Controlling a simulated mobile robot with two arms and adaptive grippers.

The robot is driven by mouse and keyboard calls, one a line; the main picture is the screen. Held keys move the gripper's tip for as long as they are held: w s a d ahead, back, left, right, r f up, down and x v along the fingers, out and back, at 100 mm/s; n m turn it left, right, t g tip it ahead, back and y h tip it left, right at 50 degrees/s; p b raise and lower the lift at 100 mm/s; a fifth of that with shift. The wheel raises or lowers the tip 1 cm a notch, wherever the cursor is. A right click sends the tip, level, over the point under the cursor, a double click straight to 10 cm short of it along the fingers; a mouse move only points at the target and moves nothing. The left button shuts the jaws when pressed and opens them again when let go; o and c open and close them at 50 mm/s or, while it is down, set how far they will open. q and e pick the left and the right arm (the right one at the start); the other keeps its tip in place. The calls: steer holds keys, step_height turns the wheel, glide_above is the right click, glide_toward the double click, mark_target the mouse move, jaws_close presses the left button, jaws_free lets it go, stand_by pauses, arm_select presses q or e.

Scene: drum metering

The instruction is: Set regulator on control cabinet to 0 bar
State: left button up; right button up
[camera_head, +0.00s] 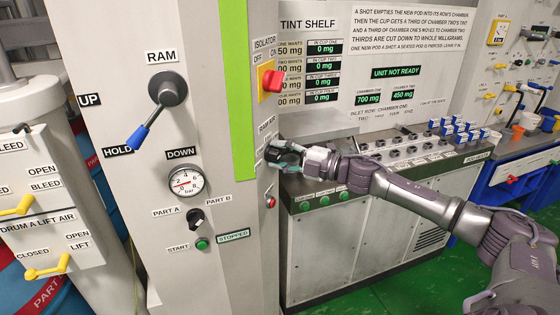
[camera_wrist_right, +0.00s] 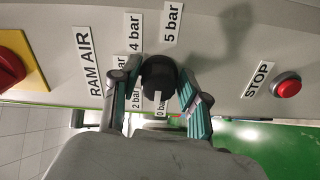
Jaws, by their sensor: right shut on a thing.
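The regulator is a black round knob (camera_wrist_right: 158,75) on the side face of the control cabinet (camera_head: 215,130), beside the RAM AIR label. My right gripper (camera_wrist_right: 160,88) is shut on the knob, one finger on each side. In the head view my right gripper (camera_head: 278,155) is at the cabinet's right side and hides most of the knob. Where the knob points is unclear. My left gripper is not in view.
A red isolator handle (camera_head: 273,81) on a yellow plate sits above the knob, and a red STOP button (camera_head: 270,202) below it. The cabinet front carries a ram lever (camera_head: 168,92) and a pressure gauge (camera_head: 186,182). A pod bench (camera_head: 395,155) stands behind my right arm.

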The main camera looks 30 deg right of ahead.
steer(key=shift+n+b, duration=0.55)
steer(key=shift+n, duration=0.55)
steer(key=o, duration=1)
steer(key=shift+c, duration=0.2)
